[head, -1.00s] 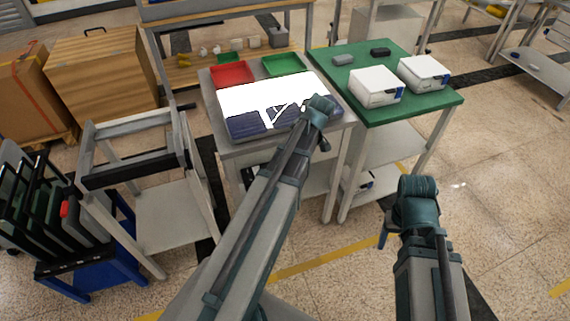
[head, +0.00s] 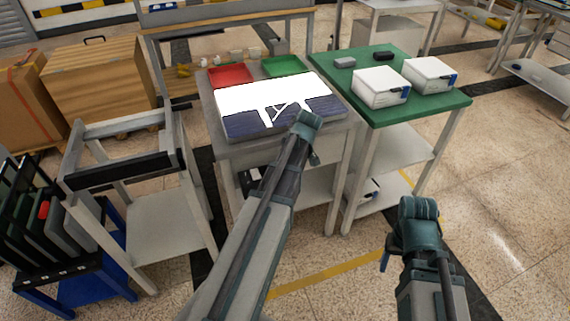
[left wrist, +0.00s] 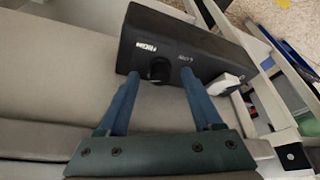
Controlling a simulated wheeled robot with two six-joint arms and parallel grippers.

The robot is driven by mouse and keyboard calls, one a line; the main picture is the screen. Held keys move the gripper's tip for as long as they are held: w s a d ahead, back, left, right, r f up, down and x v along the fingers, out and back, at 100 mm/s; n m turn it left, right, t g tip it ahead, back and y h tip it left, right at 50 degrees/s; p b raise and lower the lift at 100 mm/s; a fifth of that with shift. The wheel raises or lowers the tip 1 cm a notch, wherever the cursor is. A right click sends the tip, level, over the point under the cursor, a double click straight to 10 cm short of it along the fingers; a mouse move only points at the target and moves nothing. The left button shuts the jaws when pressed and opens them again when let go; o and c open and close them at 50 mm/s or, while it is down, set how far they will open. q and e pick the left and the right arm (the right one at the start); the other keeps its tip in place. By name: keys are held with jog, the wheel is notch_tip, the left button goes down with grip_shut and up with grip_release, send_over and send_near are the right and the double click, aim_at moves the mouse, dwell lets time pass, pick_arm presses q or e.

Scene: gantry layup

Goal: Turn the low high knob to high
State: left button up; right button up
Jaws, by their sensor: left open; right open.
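A dark control box (left wrist: 190,50) with white lettering shows in the left wrist view. A round black knob (left wrist: 158,69) stands on its face, near a white label. My left gripper (left wrist: 160,79) is open, its two blue fingers reaching toward the box with the knob between their tips in the picture. I cannot tell whether the fingers touch the knob. In the head view my left arm reaches to the front of the workbench, and its gripper cannot be made out clearly. My right gripper (head: 385,260) hangs low at the right, away from the benches, largely hidden behind its own wrist.
The workbench (head: 221,147) carries a white and dark blue panel (head: 262,97), a red tray (head: 231,75) and a green tray (head: 281,67). A green-topped table (head: 400,107) with two white boxes stands right of it. A grey frame stand (head: 168,228) is at left.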

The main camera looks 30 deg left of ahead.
pick_arm(q)
grip_shut()
jog(key=shift+s+m, duration=0.1)
jog(key=shift+m, duration=0.2)
jog(key=shift+s+m+t, duration=0.1)
jog(key=shift+m+t, duration=0.4)
jog(key=shift+m, duration=0.4)
jog(key=m, duration=0.2)
jog(key=m+t+h, duration=0.1)
jog(key=m, duration=0.1)
jog(key=shift+a+m+t, duration=0.15)
jog(key=shift+m+t, duration=0.15)
jog(key=m, duration=0.2)
jog(key=m+h, duration=0.1)
jog(key=m, duration=0.1)
jog(key=shift+a+t+h, duration=0.1)
jog(key=shift+t+h, duration=0.2)
jog(key=shift+m+h, duration=0.6)
jog(key=shift+m, duration=1)
jog(key=shift+s, duration=0.1)
